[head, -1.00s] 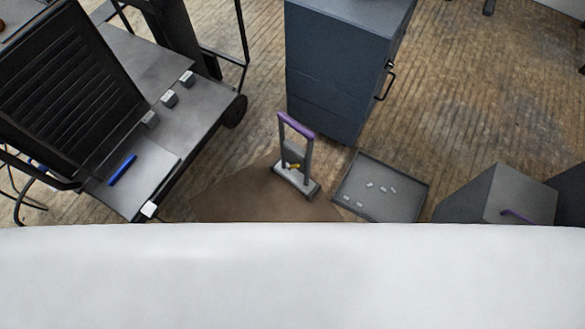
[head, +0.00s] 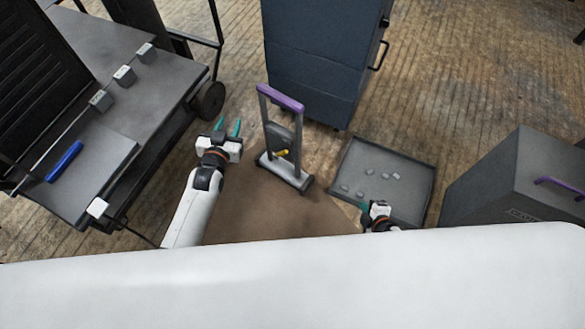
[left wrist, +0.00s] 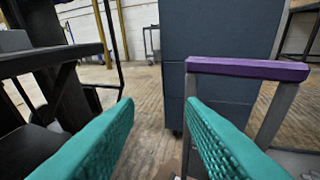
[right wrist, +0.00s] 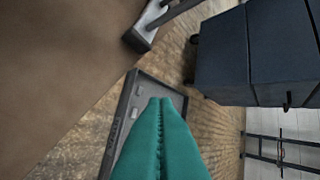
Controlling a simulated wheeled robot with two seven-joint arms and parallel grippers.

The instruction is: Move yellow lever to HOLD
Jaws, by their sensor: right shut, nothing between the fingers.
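The yellow lever (head: 282,153) sits low on a grey gate frame (head: 297,158) with a purple top bar (head: 281,97). The frame stands upright on the brown surface. The purple bar also shows at the right of the left wrist view (left wrist: 248,69). I cannot read any HOLD mark. My left gripper (head: 228,128) is open and empty, left of the gate frame and apart from it. My right gripper (head: 365,207) is shut and empty, at the near left edge of the grey tray; its teal fingers meet in the right wrist view (right wrist: 160,105).
The grey tray (head: 426,183) with several small pale pieces lies right of the gate. A dark blue cabinet (head: 315,60) stands behind it. A cart (head: 160,95) with a blue bar-shaped object (head: 64,161) is at left. A grey box (head: 510,180) with a purple handle is at right.

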